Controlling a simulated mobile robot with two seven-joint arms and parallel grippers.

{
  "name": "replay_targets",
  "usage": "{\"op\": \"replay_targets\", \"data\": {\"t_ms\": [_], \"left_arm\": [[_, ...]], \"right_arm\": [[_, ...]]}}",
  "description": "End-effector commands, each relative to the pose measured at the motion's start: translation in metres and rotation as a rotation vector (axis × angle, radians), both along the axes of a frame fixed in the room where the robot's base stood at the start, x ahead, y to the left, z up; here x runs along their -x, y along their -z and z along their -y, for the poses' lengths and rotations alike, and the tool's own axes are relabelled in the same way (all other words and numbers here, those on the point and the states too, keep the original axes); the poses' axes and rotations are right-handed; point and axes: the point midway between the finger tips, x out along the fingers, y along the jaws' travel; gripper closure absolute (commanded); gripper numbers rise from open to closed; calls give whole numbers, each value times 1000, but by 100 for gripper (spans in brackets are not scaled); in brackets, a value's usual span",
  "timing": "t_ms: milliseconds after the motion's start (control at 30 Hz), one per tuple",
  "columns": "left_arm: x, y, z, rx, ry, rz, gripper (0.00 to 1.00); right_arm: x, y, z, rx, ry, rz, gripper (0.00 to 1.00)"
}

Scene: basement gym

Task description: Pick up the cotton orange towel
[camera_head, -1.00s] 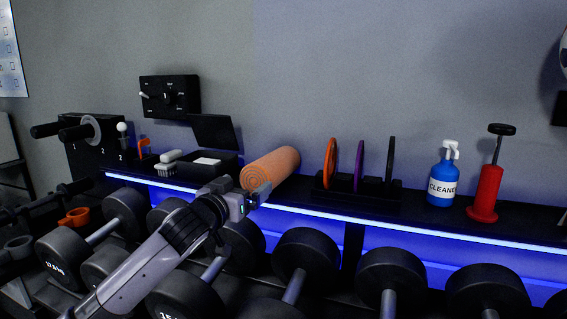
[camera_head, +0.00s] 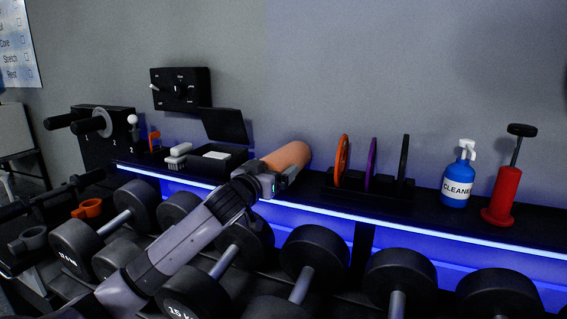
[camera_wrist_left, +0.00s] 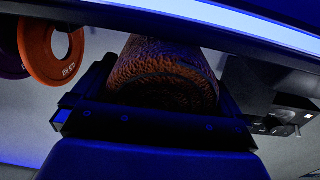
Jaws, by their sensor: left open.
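The rolled orange towel (camera_head: 288,158) lies on the dark shelf, between an open black box and a rack of upright plates. My left gripper (camera_head: 281,178) is at the near end of the towel and hides part of it in the head view. In the left wrist view the towel's end (camera_wrist_left: 163,75) sits between the two dark fingers (camera_wrist_left: 160,95), one on each side. The fingers are open, and I cannot tell whether either touches the towel. My right gripper is not in view.
The open black box (camera_head: 226,128) stands left of the towel. The plate rack (camera_head: 367,188) stands right of it, then a blue cleaner bottle (camera_head: 457,180) and a red pump (camera_head: 502,196). Dumbbells (camera_head: 314,252) fill the rack below the lit shelf edge (camera_head: 330,208).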

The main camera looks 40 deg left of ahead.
Motion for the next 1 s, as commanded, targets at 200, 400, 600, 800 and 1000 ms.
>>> {"op": "replay_targets", "data": {"t_ms": [200,400,600,800,1000], "left_arm": [[-6,0,-2,0,0,0,0],[-5,0,-1,0,0,0,20],[-5,0,-1,-1,0,1,45],[-5,-1,-1,-2,0,2,45],[-1,-15,0,-2,0,5,45]], "right_arm": [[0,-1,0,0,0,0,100],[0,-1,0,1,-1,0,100],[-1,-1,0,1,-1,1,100],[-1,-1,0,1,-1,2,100],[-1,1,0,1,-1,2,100]]}}
